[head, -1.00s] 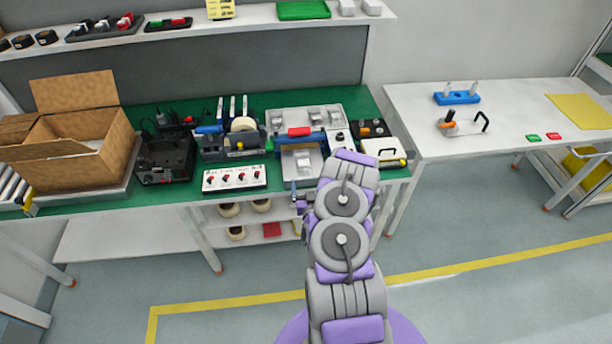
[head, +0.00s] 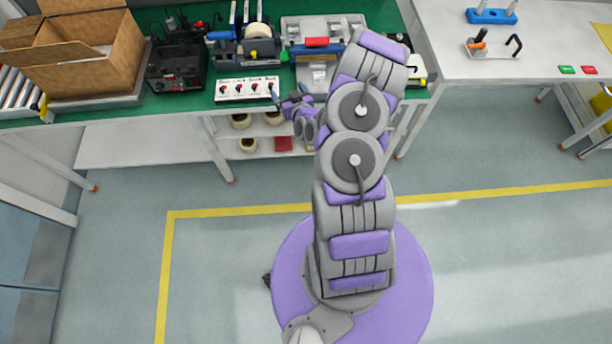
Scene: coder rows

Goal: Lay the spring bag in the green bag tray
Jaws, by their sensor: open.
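I cannot make out a spring bag in the head view. No green bag tray shows in it now. My gripper (head: 287,101) is at the front edge of the green-topped bench (head: 185,112), just right of the white panel with red knobs (head: 247,89). It looks open, with nothing visible in it, though the fingertips are small and partly merge with the bench things behind. My arm hides part of the bench to the right of the gripper.
An open cardboard box (head: 82,52) and a black device (head: 176,66) stand on the left of the bench. A grey machine with a red handle (head: 317,42) is behind my arm. Rolls (head: 240,121) and a red block (head: 284,144) sit on the lower shelf. A white table (head: 470,70) stands right.

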